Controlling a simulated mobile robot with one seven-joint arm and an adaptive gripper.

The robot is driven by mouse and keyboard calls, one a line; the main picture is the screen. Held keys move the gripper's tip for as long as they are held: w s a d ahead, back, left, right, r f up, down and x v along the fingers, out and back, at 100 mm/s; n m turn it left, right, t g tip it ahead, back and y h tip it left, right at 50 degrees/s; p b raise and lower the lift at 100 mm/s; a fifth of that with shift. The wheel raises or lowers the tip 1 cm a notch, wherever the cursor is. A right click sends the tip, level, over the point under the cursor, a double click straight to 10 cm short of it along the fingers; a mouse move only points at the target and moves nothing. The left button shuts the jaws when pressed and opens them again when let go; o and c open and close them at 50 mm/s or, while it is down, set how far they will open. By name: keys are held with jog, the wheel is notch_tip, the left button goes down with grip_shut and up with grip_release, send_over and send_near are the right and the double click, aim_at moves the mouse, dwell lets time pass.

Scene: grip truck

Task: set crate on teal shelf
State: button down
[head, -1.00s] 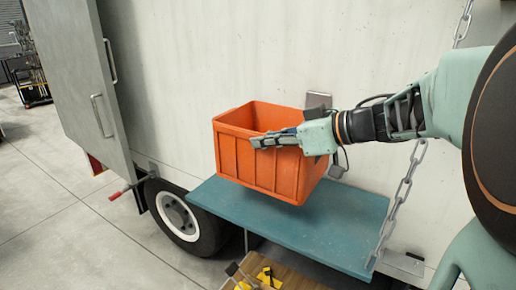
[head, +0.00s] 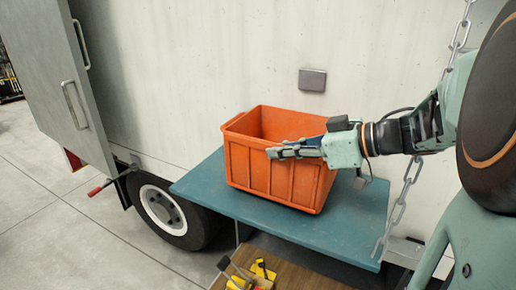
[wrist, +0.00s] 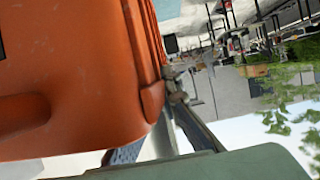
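An orange open-topped crate (head: 272,170) stands upright over the middle of the teal shelf (head: 350,232) on the truck's side. Its base looks to be on the shelf top; I cannot tell if a slight gap remains. My gripper (head: 285,150) comes from the right at the crate's front right rim. One finger lies along the outer front wall and a darker one is behind the rim, so it looks shut on the rim. In the wrist view the orange crate wall (wrist: 75,80) fills the left, and the crate hides much of the fingers.
A chain (head: 402,200) hangs at the shelf's right end, near my arm. A wooden surface (head: 290,268) with yellow tools (head: 262,270) lies below the shelf's front. A grey door (head: 65,70) with handles stands at left, above a wheel (head: 165,212). Bare shelf shows on both sides of the crate.

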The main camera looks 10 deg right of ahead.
jog(key=shift+a+f, duration=0.15)
jog(key=shift+f, duration=0.3)
jog(key=c, duration=2.6)
grip_release()
jog(key=shift+f, duration=0.2)
jog(key=o, duration=0.4)
jog(key=shift+o, duration=0.2)
